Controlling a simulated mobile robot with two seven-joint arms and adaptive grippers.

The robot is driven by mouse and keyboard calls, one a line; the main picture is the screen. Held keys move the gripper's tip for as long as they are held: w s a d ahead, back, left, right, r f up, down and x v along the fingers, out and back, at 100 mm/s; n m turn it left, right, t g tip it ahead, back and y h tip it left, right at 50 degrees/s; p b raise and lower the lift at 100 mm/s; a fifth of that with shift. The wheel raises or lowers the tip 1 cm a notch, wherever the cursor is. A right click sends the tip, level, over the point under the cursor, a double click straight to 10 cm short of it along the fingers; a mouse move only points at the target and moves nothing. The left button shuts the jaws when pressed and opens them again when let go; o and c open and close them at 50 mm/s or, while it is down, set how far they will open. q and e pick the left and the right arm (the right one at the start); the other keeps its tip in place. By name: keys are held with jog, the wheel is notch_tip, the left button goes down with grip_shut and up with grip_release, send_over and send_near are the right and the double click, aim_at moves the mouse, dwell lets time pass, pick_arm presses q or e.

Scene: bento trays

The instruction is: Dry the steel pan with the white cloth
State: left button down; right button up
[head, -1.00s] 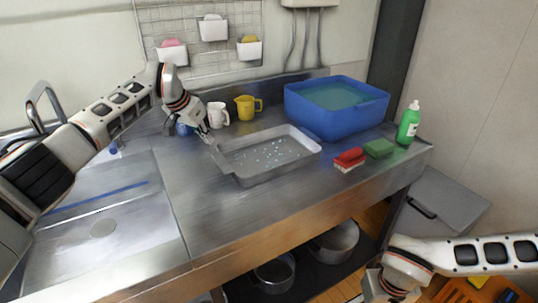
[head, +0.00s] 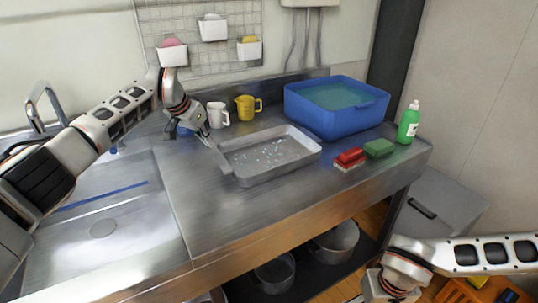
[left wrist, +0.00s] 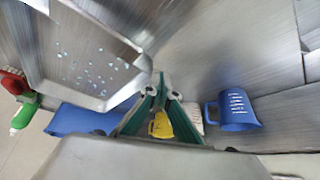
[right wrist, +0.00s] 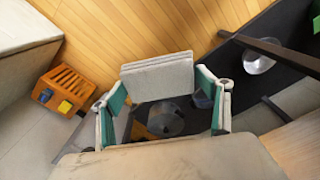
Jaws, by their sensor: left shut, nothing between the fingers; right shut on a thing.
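The steel pan (head: 285,172) is a shallow rectangular pan on the counter, with water drops on its floor; it also shows at upper left in the left wrist view (left wrist: 52,88). My left gripper (head: 207,139) is shut and empty by the pan's left end; its fingertips (left wrist: 164,92) appear near a pan corner, and I cannot tell whether they touch it. The white cloth (right wrist: 158,77), a folded pad, is held between the fingers of my right gripper (right wrist: 160,88), off to the right of the counter. In the head view the cloth is not visible.
A blue tub of water (head: 335,112), red brush (head: 350,159), green sponge (head: 379,148) and green bottle (head: 408,124) stand right of the pan. White (head: 217,115), yellow (head: 245,107) and blue (left wrist: 235,110) mugs stand behind. Pots (head: 275,273) sit on the lower shelf. Front counter is clear.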

pick_arm(q)
jog(key=shift+f, duration=0.55)
jog(key=shift+r, duration=0.1)
pick_arm(e)
jog(key=shift+t, duration=0.3)
jog(key=shift+w+r+p, duration=0.2)
jog(key=shift+r+p, duration=0.4)
jog(key=shift+r, duration=0.3)
jog(key=shift+w+r+p, duration=0.2)
jog(key=shift+r+p, duration=0.35)
jog(key=shift+r, duration=0.35)
jog(key=shift+w+r+p, duration=0.2)
jog(key=shift+r+p, duration=0.4)
jog(key=shift+r, duration=0.3)
pick_arm(q)
notch_tip(320, 180, up, 6)
jog(key=shift+f, duration=0.1)
